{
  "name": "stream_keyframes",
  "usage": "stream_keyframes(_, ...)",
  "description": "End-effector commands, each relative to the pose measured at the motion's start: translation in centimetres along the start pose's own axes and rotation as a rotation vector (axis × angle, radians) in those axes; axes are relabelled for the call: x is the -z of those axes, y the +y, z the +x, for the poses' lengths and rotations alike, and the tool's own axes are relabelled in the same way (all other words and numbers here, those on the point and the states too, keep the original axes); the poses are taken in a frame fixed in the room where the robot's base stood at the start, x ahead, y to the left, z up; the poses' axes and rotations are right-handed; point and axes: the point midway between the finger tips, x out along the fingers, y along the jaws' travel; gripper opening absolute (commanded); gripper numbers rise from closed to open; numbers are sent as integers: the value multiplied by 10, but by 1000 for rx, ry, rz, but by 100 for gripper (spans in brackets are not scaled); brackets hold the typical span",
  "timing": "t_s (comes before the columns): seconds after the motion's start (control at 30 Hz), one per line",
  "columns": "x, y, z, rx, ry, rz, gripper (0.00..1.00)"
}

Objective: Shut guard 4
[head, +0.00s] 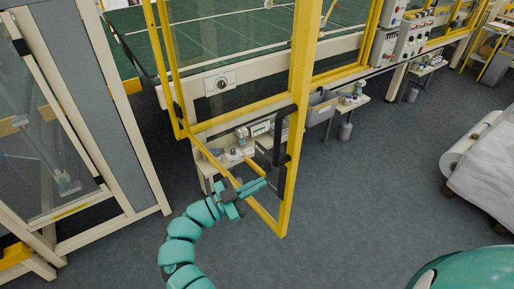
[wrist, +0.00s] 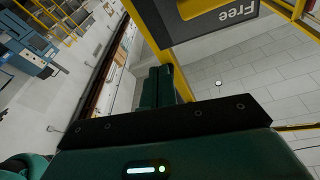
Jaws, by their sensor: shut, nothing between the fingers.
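A yellow-framed guard door (head: 299,110) with clear panels stands swung open toward me in the head view. A black handle (head: 283,137) is on its near upright. No number is readable on it, so I cannot tell whether it is guard 4. My teal gripper (head: 262,184) is shut and empty, low beside the near upright and below the handle. Whether it touches the frame is unclear. In the wrist view my shut fingers (wrist: 165,85) point toward a yellow bar (wrist: 158,28) and a dark plate reading "Free" (wrist: 228,18), seen upside down.
Behind the door is a machine with a green bed (head: 230,28) and a cream rail. Control boxes (head: 412,38) hang on the right. A low shelf (head: 232,158) with small devices stands behind the door. A cream-framed panel (head: 85,100) is at left, wrapped rolls (head: 482,165) at right. Grey floor between is clear.

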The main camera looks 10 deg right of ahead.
Motion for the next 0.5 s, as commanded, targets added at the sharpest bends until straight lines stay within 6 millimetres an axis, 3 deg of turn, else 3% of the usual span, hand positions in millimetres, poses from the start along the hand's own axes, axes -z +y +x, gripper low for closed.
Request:
stream_keyframes(0.03, 14, -20, -14, 32, -64, -40, 0)
stream_keyframes(0.1, 26, -38, -33, 78, -138, -106, 0)
stream_keyframes(0.23, 43, -60, -58, 148, -216, -187, 0)
stream_keyframes(0.37, 48, -66, -67, 177, -241, -222, 0)
stream_keyframes(0.5, 46, -67, -54, 173, -243, -226, 0)
